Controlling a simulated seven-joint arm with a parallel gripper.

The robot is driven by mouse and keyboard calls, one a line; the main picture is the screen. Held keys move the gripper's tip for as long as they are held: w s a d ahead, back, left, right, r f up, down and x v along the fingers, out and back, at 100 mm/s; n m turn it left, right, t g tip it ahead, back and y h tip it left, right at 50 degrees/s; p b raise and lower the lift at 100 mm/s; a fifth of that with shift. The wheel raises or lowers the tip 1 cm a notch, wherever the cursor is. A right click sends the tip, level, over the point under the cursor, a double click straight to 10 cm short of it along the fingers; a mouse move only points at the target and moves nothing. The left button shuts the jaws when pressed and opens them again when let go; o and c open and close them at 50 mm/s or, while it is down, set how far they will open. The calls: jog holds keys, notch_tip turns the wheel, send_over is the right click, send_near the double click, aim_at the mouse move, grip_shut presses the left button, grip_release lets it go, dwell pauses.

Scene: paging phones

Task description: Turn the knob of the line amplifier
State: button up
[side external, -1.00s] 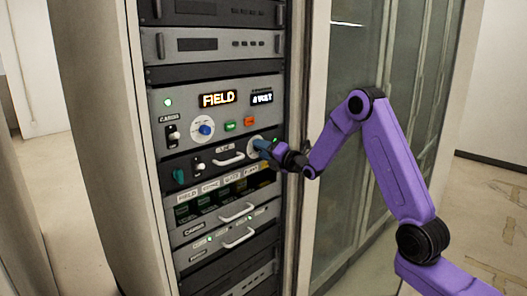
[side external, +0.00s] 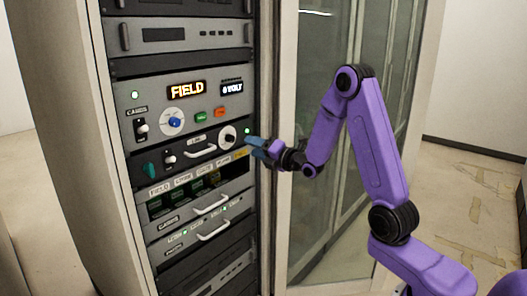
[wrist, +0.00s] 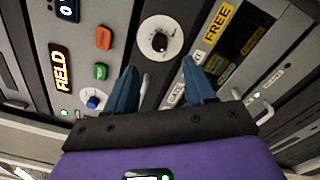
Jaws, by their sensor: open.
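In the wrist view the black knob (wrist: 159,42) is in full sight, just beyond my fingertips. My gripper (side external: 250,145) is to the right of the knob and in front of the rack. Its blue fingers (wrist: 160,72) are spread and empty, apart from the knob.
Above is a panel with a lit FIELD display (side external: 187,88), a blue knob (side external: 175,122), and green (side external: 201,117) and orange (side external: 221,113) buttons. Below are labelled slots and drawers with handles (side external: 210,205). A glass cabinet door (side external: 320,130) stands to the right.

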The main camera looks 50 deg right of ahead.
jog(key=shift+s, duration=1.45)
jog(key=s+a+f+m+g+y, duration=0.1)
jog(key=a+f+m+g, duration=0.1)
jog(key=a, duration=0.3)
jog(key=s+a+f+m+g+y, duration=0.1)
jog(key=a+f+g+y, duration=0.15)
jog(key=a, duration=0.35)
jog(key=s+a+f+m+g, duration=0.2)
jog(key=s+a+m+g, duration=0.3)
jog(key=s+a, duration=0.4)
jog(key=s+d+m+g+h, duration=0.2)
jog(key=s+g, duration=0.6)
jog(key=s, duration=1.8)
jog(key=shift+s+r+m+h, duration=0.25)
jog(key=shift+m+h, duration=0.5)
jog(key=shift+m, duration=0.15)
